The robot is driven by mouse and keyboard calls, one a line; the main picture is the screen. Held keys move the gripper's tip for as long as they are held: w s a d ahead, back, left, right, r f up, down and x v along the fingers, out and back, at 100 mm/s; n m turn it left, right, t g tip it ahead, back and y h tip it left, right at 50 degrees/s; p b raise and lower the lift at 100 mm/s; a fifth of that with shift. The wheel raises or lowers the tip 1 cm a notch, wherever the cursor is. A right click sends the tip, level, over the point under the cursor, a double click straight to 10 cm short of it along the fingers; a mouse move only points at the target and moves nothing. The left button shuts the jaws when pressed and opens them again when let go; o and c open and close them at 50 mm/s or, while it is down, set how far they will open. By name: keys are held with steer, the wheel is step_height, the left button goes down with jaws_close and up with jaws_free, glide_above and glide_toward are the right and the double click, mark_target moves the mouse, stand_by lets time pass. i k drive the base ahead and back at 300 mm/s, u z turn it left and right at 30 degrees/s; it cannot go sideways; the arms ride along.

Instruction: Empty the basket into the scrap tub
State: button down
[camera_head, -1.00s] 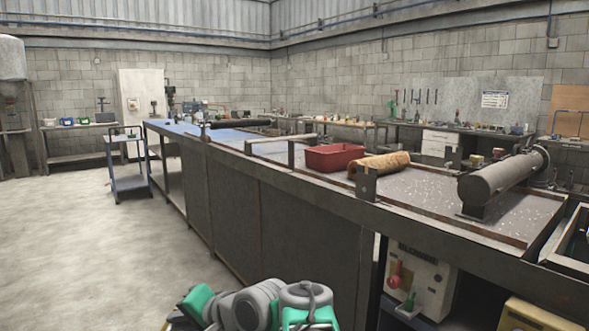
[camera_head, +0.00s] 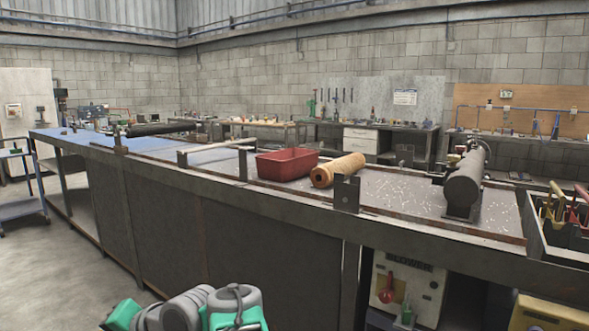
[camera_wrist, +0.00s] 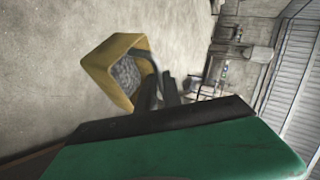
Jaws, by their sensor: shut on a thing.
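In the wrist view my gripper (camera_wrist: 160,92) shows its dark fingers shut by the grey handle of a yellow basket (camera_wrist: 98,68). The basket is open at one end and has grey bits inside. It hangs clear above the pale floor. The exact grip point is partly hidden by the fingers. In the head view the gripper and basket are out of sight. A red tub (camera_head: 287,164) stands on the long bench; its inside is mostly hidden. No label marks it as the scrap tub.
The long bench (camera_head: 270,225) runs across the head view. A yellow box (camera_head: 545,316) sits low at the right. Open floor (camera_head: 50,265) lies at the left.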

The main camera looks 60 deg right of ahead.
mark_target(285, 166)
steer(key=z, duration=0.65)
steer(key=i, duration=0.85)
steer(key=z, duration=0.7)
